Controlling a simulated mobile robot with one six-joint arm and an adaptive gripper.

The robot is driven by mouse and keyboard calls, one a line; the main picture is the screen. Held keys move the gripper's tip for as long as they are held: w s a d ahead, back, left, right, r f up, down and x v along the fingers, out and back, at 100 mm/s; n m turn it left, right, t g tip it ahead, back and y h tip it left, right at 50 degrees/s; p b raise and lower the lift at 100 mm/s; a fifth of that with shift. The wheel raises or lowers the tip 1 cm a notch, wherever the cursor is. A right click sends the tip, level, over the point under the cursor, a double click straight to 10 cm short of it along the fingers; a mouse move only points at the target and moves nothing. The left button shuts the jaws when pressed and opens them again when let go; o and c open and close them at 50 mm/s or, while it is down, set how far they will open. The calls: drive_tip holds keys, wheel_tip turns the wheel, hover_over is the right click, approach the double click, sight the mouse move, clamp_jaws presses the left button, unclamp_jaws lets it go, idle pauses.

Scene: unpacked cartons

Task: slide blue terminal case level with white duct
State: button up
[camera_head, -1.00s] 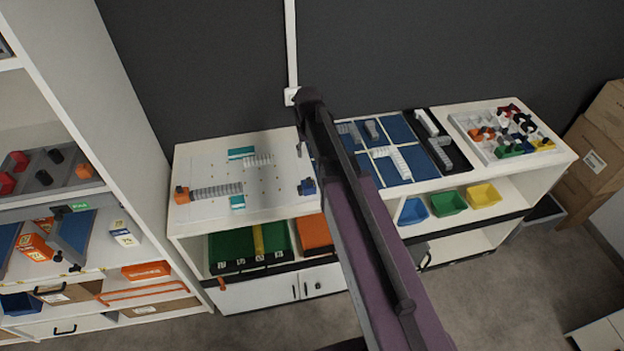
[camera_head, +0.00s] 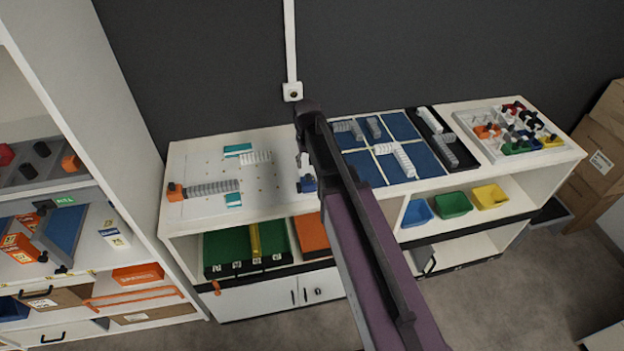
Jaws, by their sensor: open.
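The blue terminal case (camera_head: 308,184) stands near the right edge of the white perforated board (camera_head: 210,158). A short white slotted duct (camera_head: 257,157) lies farther back on the board, to the left of the case. My gripper (camera_head: 302,163) points down just behind the case in the picture and is open. It looks empty. My arm hides the area right of the case, and I cannot tell whether a finger touches it.
A longer grey duct (camera_head: 212,187) with an orange block (camera_head: 175,192) lies at the board's left. Teal pieces (camera_head: 238,149) sit near the white duct. Blue panels (camera_head: 363,165) with ducts lie to the right. The board between case and white duct looks clear.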

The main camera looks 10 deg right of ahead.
sight(308, 175)
drive_tip(key=shift+f+b, duration=2.7)
drive_tip(key=shift+f, duration=0.3)
